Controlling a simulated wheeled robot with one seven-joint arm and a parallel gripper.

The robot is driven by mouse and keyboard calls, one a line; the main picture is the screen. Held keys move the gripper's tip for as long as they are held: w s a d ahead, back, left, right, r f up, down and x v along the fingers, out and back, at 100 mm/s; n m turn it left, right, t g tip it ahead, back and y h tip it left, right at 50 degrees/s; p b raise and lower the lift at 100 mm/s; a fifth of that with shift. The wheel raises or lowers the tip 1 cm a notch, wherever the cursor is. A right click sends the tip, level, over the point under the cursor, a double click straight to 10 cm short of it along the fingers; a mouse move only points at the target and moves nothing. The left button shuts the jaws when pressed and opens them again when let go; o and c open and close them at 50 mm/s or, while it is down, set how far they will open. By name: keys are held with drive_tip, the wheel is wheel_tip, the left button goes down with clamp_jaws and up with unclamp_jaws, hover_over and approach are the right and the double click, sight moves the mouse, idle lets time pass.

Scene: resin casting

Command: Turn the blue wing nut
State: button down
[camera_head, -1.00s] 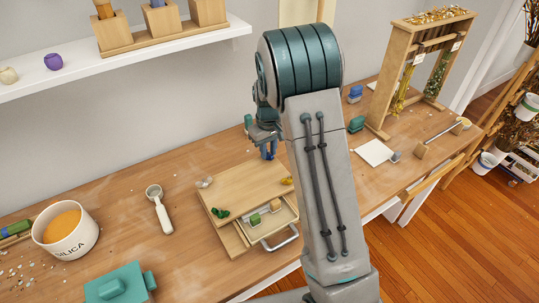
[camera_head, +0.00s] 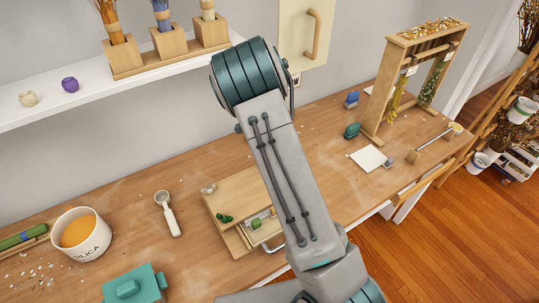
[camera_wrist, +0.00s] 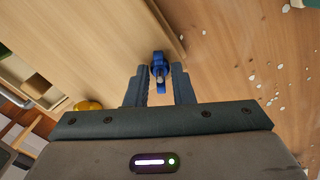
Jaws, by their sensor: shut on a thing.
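The blue wing nut (camera_wrist: 160,62) shows in the wrist view between the fingertips of my gripper (camera_wrist: 159,76), by the edge of the wooden board (camera_wrist: 110,50). My gripper is shut on it. A bolt end seems to show at its middle. In the head view my arm hides both the gripper and the blue wing nut. A green wing nut (camera_head: 224,218) and a pale one (camera_head: 208,188) sit on the board in the head view. A yellow wing nut (camera_wrist: 88,105) shows at the left of the wrist view.
An open drawer with a green block (camera_head: 256,223) juts from the board's front. A silica tub (camera_head: 82,236), a white scoop (camera_head: 168,214) and a teal lidded box (camera_head: 134,287) stand left. A wooden rack (camera_head: 381,90) stands right. Pale chips (camera_wrist: 277,88) lie scattered on the table.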

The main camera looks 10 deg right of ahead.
drive_tip(key=m, duration=0.1)
drive_tip(key=m+p, duration=0.1)
drive_tip(key=shift+r+m, duration=0.3)
drive_tip(key=shift+r, duration=0.1)
drive_tip(key=shift+f+m+p, duration=0.15)
drive_tip(key=shift+m+p, duration=0.35)
drive_tip(key=shift+m, duration=0.3)
drive_tip(key=shift+w+f, duration=0.1)
drive_tip(key=shift+f, duration=0.15)
drive_tip(key=c, duration=1.2)
unclamp_jaws()
drive_tip(key=shift+b, duration=0.3)
drive_tip(key=shift+o, duration=0.2)
drive_tip(key=shift+r, duration=0.1)
wheel_tip(320, 180, up, 13)
drive_tip(key=b, duration=0.2)
drive_tip(key=s+r+n+t, duration=0.1)
drive_tip(key=s+r+n, duration=0.3)
drive_tip(key=s+n, duration=0.4)
drive_tip(key=s+r+n+t, duration=0.1)
drive_tip(key=s+r+n, duration=0.4)
drive_tip(key=s+n, duration=0.3)
drive_tip(key=s+r+n+t, duration=0.1)
drive_tip(key=s+r+n, duration=0.3)
drive_tip(key=s+n, duration=0.4)
drive_tip(key=s, duration=0.4)
drive_tip(key=shift+r+n+t, duration=0.3)
drive_tip(key=shift+t, duration=0.1)
